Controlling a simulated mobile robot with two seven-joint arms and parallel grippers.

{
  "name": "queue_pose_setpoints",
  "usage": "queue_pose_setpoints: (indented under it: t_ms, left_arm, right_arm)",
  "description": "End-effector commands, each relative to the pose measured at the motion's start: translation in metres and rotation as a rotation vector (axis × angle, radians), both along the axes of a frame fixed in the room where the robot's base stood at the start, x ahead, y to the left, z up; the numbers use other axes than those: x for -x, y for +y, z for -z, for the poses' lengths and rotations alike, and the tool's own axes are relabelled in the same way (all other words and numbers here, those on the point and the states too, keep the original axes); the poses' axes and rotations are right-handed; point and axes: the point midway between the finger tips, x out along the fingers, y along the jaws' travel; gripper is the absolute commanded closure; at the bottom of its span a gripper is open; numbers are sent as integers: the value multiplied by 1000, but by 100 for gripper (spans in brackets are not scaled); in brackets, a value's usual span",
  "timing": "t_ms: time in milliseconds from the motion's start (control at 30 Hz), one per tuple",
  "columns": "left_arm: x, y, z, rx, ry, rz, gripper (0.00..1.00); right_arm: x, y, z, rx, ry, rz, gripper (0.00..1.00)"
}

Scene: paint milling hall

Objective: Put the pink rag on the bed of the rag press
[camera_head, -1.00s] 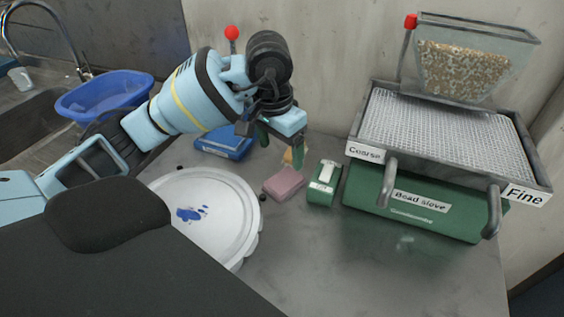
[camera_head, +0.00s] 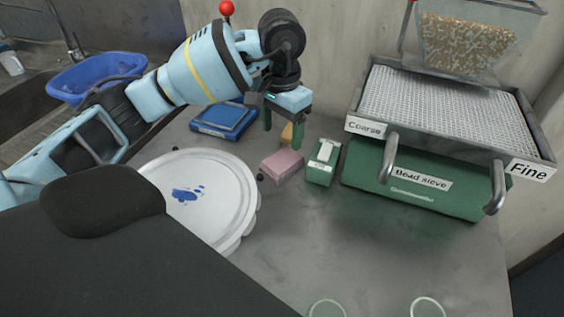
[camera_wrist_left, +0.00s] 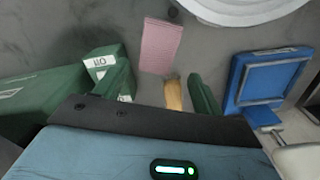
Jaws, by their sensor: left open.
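The pink rag (camera_head: 282,164) lies folded on the grey bench, between the white round lid and a small green box. It also shows at the top of the left wrist view (camera_wrist_left: 160,45). My left gripper (camera_head: 282,139) is open and empty, fingers down, just behind the rag. In the left wrist view its two green fingers (camera_wrist_left: 158,72) are apart, with the rag beyond their tips. A blue device with a framed flat top (camera_head: 223,118) sits behind and left of the rag; I cannot tell whether it is the rag press. My right gripper is not in view.
A small tan object (camera_head: 287,133) stands close to the left fingers. The white lid (camera_head: 205,222) and green box (camera_head: 323,162) flank the rag. The bead sieve (camera_head: 440,115) fills the right side. Two glass rims (camera_head: 427,307) show at the bottom. The middle front bench is clear.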

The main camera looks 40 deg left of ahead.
Motion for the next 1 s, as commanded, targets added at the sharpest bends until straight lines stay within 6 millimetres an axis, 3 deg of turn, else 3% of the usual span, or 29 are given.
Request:
queue_pose_setpoints:
  t_ms: [200, 467, 800, 1000]
  left_arm:
    - [1, 0, 20, 0, 1, 0, 31]
    - [1, -1, 31, -1, 1, 0, 31]
    - [1, -3, 72, 0, 0, 0, 31]
    - [1, -3, 76, -1, 0, 0, 31]
  right_arm:
    - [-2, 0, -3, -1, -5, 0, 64]
    - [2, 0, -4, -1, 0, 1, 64]
    - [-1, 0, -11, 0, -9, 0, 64]
    - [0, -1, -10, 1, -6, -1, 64]
